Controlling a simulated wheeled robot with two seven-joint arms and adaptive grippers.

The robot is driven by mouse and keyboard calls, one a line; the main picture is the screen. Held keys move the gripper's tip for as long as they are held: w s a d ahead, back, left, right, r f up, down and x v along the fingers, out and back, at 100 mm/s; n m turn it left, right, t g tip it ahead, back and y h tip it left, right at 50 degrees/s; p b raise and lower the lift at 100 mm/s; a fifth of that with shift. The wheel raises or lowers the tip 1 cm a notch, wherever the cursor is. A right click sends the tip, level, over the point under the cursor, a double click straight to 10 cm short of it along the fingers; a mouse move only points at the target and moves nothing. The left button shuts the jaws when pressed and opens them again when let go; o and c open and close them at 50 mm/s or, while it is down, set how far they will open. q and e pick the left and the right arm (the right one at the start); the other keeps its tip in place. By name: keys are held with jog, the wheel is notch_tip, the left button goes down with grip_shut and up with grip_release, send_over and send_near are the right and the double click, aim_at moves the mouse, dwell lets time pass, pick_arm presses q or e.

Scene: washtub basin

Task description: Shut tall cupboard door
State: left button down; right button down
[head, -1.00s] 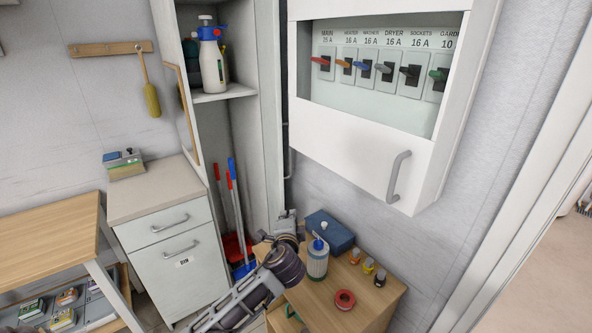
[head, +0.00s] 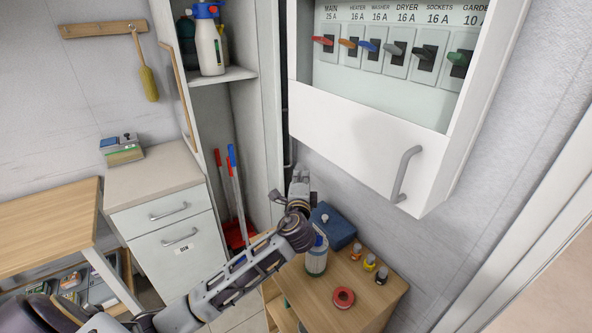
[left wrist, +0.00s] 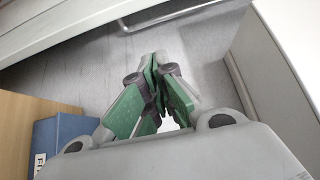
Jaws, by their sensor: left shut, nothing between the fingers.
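The tall cupboard (head: 237,118) stands open left of centre in the head view, with shelves and brooms showing inside. Its pale door (head: 271,110) stands out on the right side, seen nearly edge-on, with a slim handle (head: 289,150) on its far face. My left gripper (head: 299,180) is shut and empty, just right of the door's lower part and below the handle. In the left wrist view its green-padded fingers (left wrist: 157,85) are together, with a pale panel (left wrist: 275,75) close on the right. I cannot tell whether they touch the door. My right gripper is out of view.
A breaker box (head: 370,140) with a grey handle hangs on the wall above right of my gripper. Below are a wooden cabinet (head: 352,275) with a blue box (head: 335,228), spray bottle (head: 316,258) and red tape roll (head: 343,297). A drawer unit (head: 165,235) stands left.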

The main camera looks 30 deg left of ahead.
aim_at(291, 162)
pick_arm(q)
jog(key=w+a, duration=0.3)
jog(key=w+a+p, duration=0.1)
jog(key=w+a, duration=0.2)
jog(key=shift+w+a, duration=0.2)
jog(key=shift+a, duration=0.15)
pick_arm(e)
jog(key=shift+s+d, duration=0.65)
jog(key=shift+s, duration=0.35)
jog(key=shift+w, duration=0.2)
pick_arm(q)
jog(key=shift+s+a, duration=0.1)
jog(key=shift+s, duration=0.05)
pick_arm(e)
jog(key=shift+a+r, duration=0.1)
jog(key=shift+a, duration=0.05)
